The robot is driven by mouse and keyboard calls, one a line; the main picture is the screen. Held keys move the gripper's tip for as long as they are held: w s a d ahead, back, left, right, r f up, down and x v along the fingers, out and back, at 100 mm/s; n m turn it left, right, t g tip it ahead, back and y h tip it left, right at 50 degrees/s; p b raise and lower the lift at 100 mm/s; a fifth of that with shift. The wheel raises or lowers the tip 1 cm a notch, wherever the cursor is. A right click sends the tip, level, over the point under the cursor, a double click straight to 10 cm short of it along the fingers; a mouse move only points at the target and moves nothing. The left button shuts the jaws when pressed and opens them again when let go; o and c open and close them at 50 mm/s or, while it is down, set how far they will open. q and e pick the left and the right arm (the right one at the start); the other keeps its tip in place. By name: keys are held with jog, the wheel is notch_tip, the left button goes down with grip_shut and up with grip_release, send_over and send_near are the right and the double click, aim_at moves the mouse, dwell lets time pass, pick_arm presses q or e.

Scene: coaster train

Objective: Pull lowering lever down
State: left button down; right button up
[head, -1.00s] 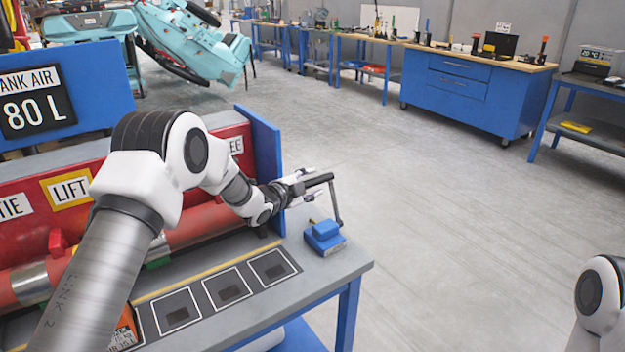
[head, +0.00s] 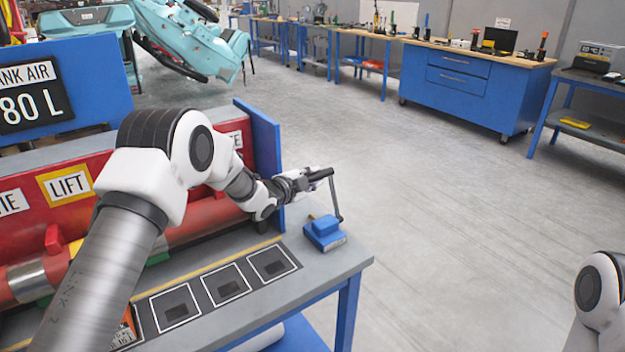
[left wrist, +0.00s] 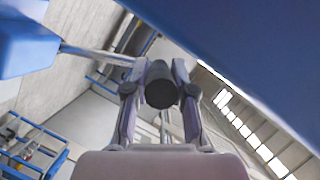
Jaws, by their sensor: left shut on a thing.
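The lowering lever has a blue base (head: 325,232) at the right end of the bench, a thin grey rod (head: 335,197) standing up from it, and a dark handle (head: 320,174) at the top. The rod is close to upright. My left gripper (head: 316,180) is shut on the handle. In the left wrist view the round dark end of the handle (left wrist: 161,87) sits between the two fingers (left wrist: 160,95). The blue base (left wrist: 25,45) shows there at upper left. My right gripper is out of view; only part of my right arm shows at lower right.
A blue upright plate (head: 262,150) stands just left of the gripper. A red panel with a LIFT sign (head: 68,185) is behind my left arm. Outlined squares (head: 226,283) mark the grey bench top. The floor (head: 450,230) right of the bench is clear.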

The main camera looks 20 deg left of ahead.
pick_arm(q)
jog(key=shift+d, duration=0.15)
jog(key=s+d+m+t+b, duration=0.2)
jog(key=s+d+m+b, duration=0.4)
jog(key=b, duration=1)
jog(key=shift+s+d+f+t, duration=0.25)
jog(key=shift+d+t, duration=0.15)
jog(key=shift+d, duration=0.7)
jog(key=c, duration=1.1)
grip_release()
jog(key=shift+o, duration=0.6)
jog(key=shift+w+d+f, duration=0.1)
jog(key=shift+d, duration=0.05)
